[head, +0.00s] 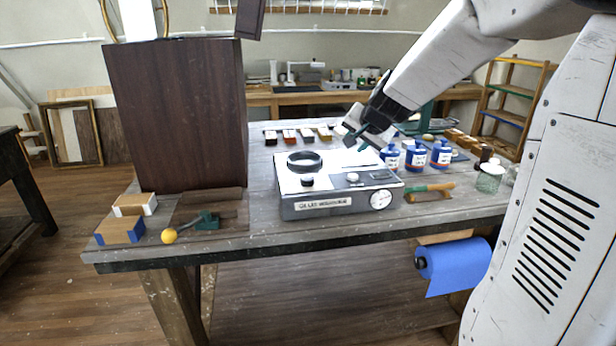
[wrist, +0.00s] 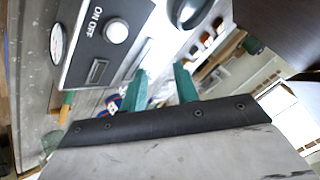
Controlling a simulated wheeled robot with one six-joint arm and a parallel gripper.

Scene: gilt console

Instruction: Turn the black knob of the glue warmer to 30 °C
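The glue warmer (head: 330,205) is a grey box with a pale top, standing on the workbench. Its black knob (head: 307,180) is at the front left, below a black ring (head: 305,161). The knob's pointer and scale are too small to read. In the wrist view the warmer's dark panel (wrist: 82,52) shows at upper left; a round black part (wrist: 188,12) at the top edge seems to be the ring. My gripper (head: 363,146) is above and behind the warmer's right side, apart from the knob. Its teal fingers (wrist: 160,86) are spread and empty.
The warmer also has a white knob (head: 352,177) by an ON/OFF marking and a round dial (head: 381,199).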

